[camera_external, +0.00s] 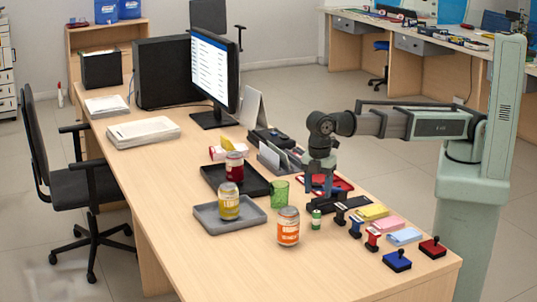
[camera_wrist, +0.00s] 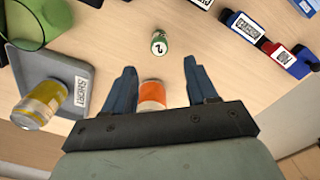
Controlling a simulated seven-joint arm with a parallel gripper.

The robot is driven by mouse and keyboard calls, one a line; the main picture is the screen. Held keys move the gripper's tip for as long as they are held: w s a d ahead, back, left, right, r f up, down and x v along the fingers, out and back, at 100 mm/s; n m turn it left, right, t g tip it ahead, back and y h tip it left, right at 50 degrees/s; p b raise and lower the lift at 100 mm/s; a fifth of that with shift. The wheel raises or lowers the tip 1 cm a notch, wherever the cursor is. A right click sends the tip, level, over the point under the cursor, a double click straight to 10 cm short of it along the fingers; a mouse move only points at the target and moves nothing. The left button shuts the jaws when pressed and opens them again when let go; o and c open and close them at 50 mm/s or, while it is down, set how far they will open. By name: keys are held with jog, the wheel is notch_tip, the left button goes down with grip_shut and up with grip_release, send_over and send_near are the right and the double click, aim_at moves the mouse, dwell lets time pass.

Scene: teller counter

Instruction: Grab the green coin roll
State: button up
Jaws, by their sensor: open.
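The green coin roll (camera_external: 316,220) is a small green and white cylinder standing on the counter, just right of an orange-labelled can (camera_external: 288,227). In the wrist view the coin roll (camera_wrist: 159,43) lies ahead of the fingertips, roughly centred between them, with a "2" on its end. In the external view my gripper (camera_external: 322,195) is over the counter, behind the coin roll. The orange can (camera_wrist: 152,95) shows between the fingers, partly hidden by the gripper body.
A grey tray (camera_external: 205,223) holds a yellow can (camera_external: 229,201); a green glass (camera_external: 279,194) stands behind. A black tray (camera_external: 210,172) holds a red can (camera_external: 234,167). Stamps (camera_external: 397,260) and note stacks (camera_external: 405,236) lie right. The front counter is clear.

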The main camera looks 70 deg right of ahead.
aim_at(317, 211)
jog(key=shift+f, duration=5.05)
jog(key=shift+c, duration=0.3)
grip_shut()
